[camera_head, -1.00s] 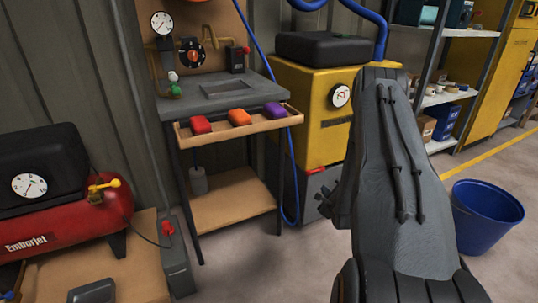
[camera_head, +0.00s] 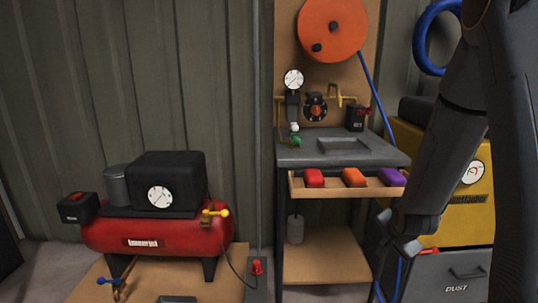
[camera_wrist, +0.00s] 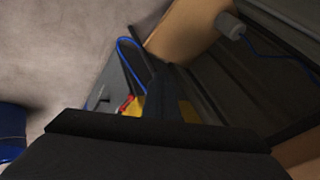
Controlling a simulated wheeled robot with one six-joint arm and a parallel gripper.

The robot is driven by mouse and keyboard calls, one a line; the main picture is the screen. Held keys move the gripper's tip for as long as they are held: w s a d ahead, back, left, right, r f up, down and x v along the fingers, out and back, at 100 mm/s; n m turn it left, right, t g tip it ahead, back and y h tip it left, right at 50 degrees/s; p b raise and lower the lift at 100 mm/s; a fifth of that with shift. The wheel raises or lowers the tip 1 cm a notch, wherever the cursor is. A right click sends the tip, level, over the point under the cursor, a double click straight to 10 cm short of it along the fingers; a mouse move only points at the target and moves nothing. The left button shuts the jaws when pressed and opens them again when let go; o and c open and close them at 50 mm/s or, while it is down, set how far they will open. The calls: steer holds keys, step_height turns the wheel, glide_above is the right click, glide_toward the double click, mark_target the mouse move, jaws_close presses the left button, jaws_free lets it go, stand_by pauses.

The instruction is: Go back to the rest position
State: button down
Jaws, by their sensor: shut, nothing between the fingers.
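My gripper (camera_head: 398,246) hangs low on the right in the head view, in front of the gap between the grey workbench (camera_head: 330,152) and the yellow dust cabinet (camera_head: 468,215). It is shut and holds nothing. My dark arm covers part of the cabinet. No marked rest position shows.
A red compressor (camera_head: 160,236) stands at the left. The bench's open wooden drawer (camera_head: 334,191) juts out, holding red, orange and purple items. An orange reel (camera_head: 332,30) hangs above. A blue hose (camera_head: 378,98) runs down beside the bench. A blue bucket (camera_wrist: 12,130) shows in the wrist view.

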steer(key=s+a+r+n+g+y, duration=0.1)
steer(key=s+a+r+n+g, duration=0.1)
steer(key=s+a+r+n, duration=0.55)
steer(key=s+a+r+n+g+p, duration=0.1)
steer(key=s+a+r+n+g, duration=0.25)
steer(key=s+a, duration=0.75)
steer(key=s+a+r+n+g+y, duration=0.15)
steer(key=s+a+r+n, duration=0.45)
steer(key=s, duration=0.6)
steer(key=d+r+m+p, duration=0.4)
steer(key=d+r+p, duration=0.4)
steer(key=p, duration=1.1)
step_height(320, 180, up, 4)
steer(key=shift+d+f+h+p, duration=0.25)
steer(key=shift+d+h+p, duration=0.15)
steer(key=shift+h, duration=0.05)
steer(key=shift+s+m, duration=0.1)
steer(key=shift+m, duration=0.2)
